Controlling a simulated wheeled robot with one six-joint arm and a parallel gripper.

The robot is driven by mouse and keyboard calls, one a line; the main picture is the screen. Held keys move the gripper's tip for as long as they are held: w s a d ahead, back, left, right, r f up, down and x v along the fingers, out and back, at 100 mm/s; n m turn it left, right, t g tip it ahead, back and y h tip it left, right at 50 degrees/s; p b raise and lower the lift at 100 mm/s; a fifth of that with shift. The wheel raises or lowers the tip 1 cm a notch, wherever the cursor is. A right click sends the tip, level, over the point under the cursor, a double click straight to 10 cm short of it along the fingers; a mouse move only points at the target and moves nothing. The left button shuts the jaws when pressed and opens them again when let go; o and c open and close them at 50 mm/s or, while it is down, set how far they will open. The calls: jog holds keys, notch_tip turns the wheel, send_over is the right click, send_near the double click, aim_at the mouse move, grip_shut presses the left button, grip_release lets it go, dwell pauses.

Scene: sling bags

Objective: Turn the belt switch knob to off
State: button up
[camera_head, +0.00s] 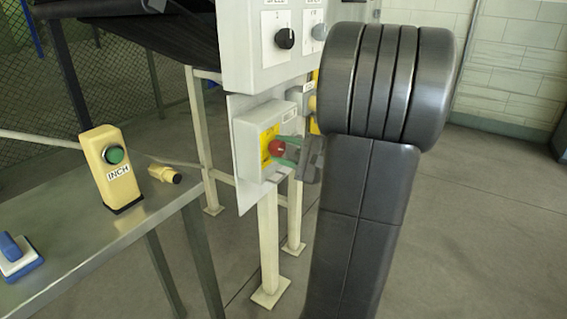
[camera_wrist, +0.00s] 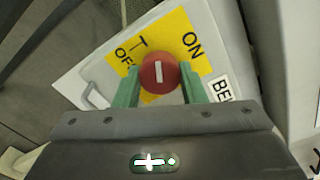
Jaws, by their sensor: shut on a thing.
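The red belt switch knob (camera_wrist: 158,73) sits on a yellow plate (camera_wrist: 178,28) marked ON at the right and OFF at the left in the wrist view. Its white line stands nearly upright in that view, between the two words. My gripper (camera_wrist: 160,84) has its green fingers on either side of the knob and is shut on it. In the head view the knob (camera_head: 276,148) shows at the front of the grey switch box (camera_head: 247,134), with my gripper (camera_head: 285,154) reaching it from the right. My arm hides part of the scene there.
A grey control panel (camera_head: 262,75) with a black knob (camera_head: 285,38) is above the box. At left, a metal table (camera_head: 130,220) holds a yellow INCH box (camera_head: 108,180) with a green button, a small yellow piece (camera_head: 165,174) and a blue-and-white object (camera_head: 15,256). Open floor lies at right.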

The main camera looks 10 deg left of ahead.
jog(key=n+b, duration=0.1)
jog(key=b, duration=0.1)
jog(key=n+b, duration=0.1)
jog(key=n, duration=0.1)
jog(key=shift+f+b, duration=0.25)
jog(key=shift+b, duration=0.1)
jog(key=shift+r+n+b, duration=0.15)
jog(key=shift+n+b, duration=0.8)
jog(key=shift+n, duration=0.15)
jog(key=shift+r, duration=0.1)
jog(key=o, duration=1)
jog(key=shift+d, duration=0.15)
jog(key=p+v, duration=0.3)
jog(key=v, duration=1)
jog(key=shift+d, duration=0.3)
jog(key=shift+s+a, duration=0.1)
